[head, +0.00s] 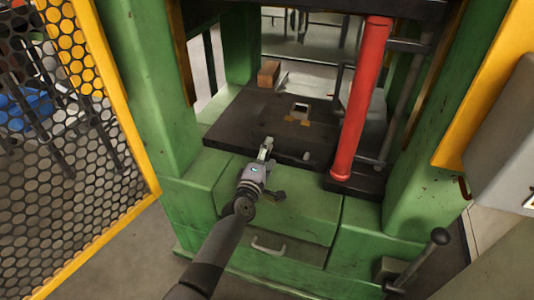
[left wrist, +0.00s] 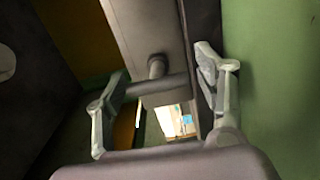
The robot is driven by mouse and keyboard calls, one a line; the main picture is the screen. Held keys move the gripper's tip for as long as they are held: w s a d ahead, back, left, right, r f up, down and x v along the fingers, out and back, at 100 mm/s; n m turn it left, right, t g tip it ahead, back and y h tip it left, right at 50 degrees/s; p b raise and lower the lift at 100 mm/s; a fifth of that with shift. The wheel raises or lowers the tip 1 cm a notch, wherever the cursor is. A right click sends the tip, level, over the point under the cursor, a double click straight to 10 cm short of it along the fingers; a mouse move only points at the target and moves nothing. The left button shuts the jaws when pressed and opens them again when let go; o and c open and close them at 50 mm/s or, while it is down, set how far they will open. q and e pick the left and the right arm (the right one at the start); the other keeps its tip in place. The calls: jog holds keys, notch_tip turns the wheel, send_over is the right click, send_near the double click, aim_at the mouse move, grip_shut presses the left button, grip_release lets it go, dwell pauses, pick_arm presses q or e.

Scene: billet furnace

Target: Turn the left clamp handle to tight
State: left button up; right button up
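My left gripper (head: 266,146) reaches to the front edge of the dark press plate (head: 240,122). In the left wrist view my left gripper (left wrist: 163,78) has its two grey fingers spread apart. A dark T-shaped handle (left wrist: 157,86), seemingly the left clamp handle, lies crosswise between them, its round stem running to the plate edge. Its ends come close to both fingers; I cannot tell whether they touch. In the head view my gripper hides this handle. A small light knob (head: 306,156) shows on the plate's front edge to the right. My right gripper is out of view.
A red column (head: 362,100) stands on the plate's right side. A brown block (head: 269,73) sits at the back left. A green drawer front with a handle (head: 268,246) is below. A ball-ended lever (head: 420,258) is lower right. A yellow-framed mesh guard (head: 72,140) stands left.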

pick_arm(q)
jog(key=o, duration=0.3)
jog(key=shift+r, duration=0.1)
jog(key=shift+s, duration=0.1)
jog(key=v, duration=1.1)
jog(key=shift+s+a, duration=0.2)
jog(key=shift+s, duration=0.15)
